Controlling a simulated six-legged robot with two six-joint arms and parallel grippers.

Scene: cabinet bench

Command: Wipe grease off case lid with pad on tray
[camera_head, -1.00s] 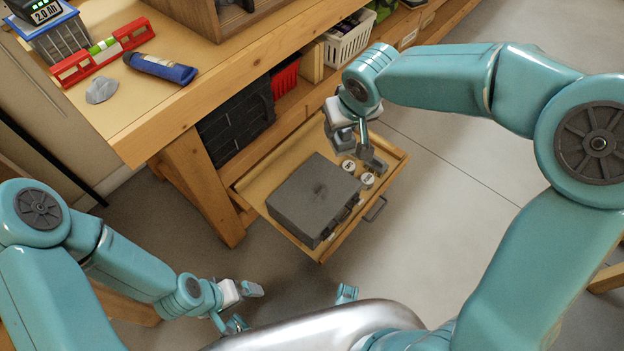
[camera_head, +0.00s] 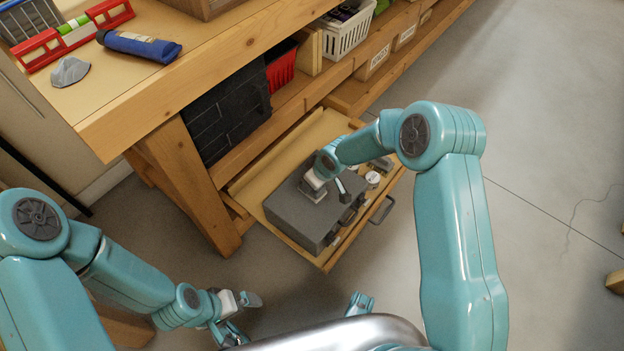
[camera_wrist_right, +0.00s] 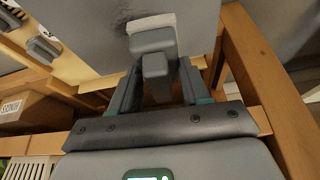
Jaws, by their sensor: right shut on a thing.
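The grey case (camera_head: 290,218) lies flat in the pulled-out wooden drawer, its lid facing up. My right gripper (camera_head: 316,188) is over the middle of the lid. In the right wrist view the right gripper (camera_wrist_right: 155,85) is shut on the grey handle of a pad (camera_wrist_right: 152,38). The pad's pale edge appears to touch the grey lid (camera_wrist_right: 82,28), though exact contact is hard to tell. My left gripper (camera_head: 245,315) is open and empty, low above the floor.
The bench (camera_head: 150,90) overhangs at upper left, with a blue tube (camera_head: 140,46) and a grey lump (camera_head: 70,72).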

